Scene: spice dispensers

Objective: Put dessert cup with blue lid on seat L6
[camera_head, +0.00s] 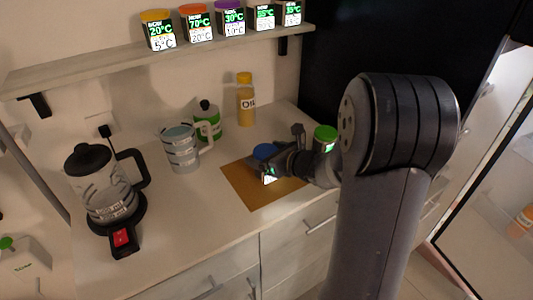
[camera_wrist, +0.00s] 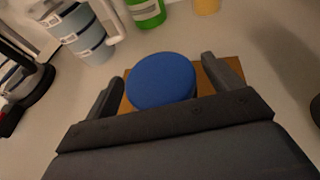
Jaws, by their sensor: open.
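The dessert cup with the blue lid (camera_head: 265,151) stands on a brown mat (camera_head: 247,194) on the counter. In the wrist view its round blue lid (camera_wrist: 161,80) sits between my two fingers and hides the cup's body. My gripper (camera_head: 279,152) is open, with one finger on each side of the cup; it also shows in the wrist view (camera_wrist: 163,70). I cannot tell whether the fingers touch it. A green-lidded container (camera_head: 325,138) shows just behind my wrist. No seat marked L6 is readable in either view.
A wall shelf (camera_head: 130,60) holds several lidded containers with lit temperature labels. On the counter are a kettle (camera_head: 90,180), a striped mug (camera_head: 180,150), a green bottle (camera_head: 207,120) and a yellow bottle (camera_head: 246,100). The counter's front left is mostly clear.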

